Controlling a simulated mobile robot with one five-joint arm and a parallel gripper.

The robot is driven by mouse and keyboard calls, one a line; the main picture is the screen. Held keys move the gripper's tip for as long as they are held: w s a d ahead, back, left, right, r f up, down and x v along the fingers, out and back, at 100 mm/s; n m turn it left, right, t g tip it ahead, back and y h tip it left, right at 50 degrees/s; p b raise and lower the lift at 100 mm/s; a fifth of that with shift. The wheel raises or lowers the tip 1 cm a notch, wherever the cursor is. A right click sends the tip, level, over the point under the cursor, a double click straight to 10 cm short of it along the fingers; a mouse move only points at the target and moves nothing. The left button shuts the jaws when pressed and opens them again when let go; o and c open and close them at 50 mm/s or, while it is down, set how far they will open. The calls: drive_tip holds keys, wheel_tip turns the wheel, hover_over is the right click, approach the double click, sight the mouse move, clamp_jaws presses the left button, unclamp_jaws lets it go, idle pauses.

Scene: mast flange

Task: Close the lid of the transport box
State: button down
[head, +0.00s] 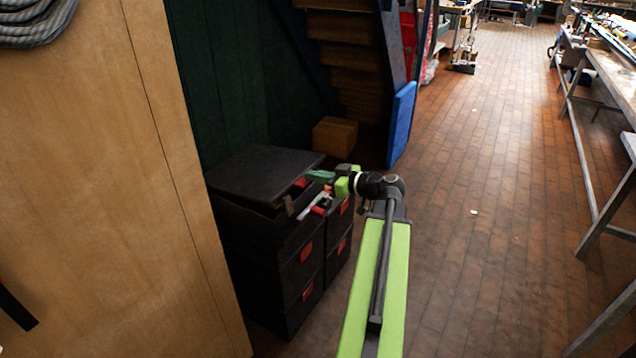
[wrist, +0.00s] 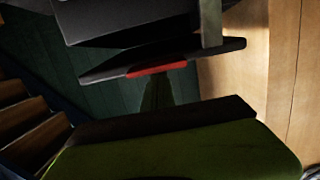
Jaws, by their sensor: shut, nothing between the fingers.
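The transport box (head: 262,222) is a black case at the top of a dark stack on the left in the head view. Its flat black lid (head: 262,172) lies over it, slightly tilted, with a narrow dark gap under the near edge. My gripper (head: 322,187) is at the lid's right edge, beside a red patch on it. The gripper is shut and empty; whether it touches the lid I cannot tell. In the wrist view the lid (wrist: 205,53) shows as a thin dark slab with a red strip, beyond my green gripper body. The box inside is hidden.
More black cases with red labels (head: 306,252) stand beneath and beside the box. A wooden panel (head: 110,190) stands close on the left. A cardboard box (head: 335,134) and a blue panel (head: 402,124) are behind, near stairs.

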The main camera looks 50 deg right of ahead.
wheel_tip(320, 180, down, 8)
drive_tip(key=s+b, duration=0.1)
drive_tip(key=b, duration=0.5)
drive_tip(key=shift+s+b, duration=0.15)
drive_tip(key=shift+b, duration=0.15)
wheel_tip(320, 180, up, 6)
drive_tip(key=p, duration=0.5)
drive_tip(key=s+d+f+b, duration=0.2)
drive_tip(key=s+f+b, duration=0.1)
drive_tip(key=s, duration=0.5)
drive_tip(key=shift+s+f+t+b, duration=0.2)
drive_tip(key=shift+s+t+b, duration=0.2)
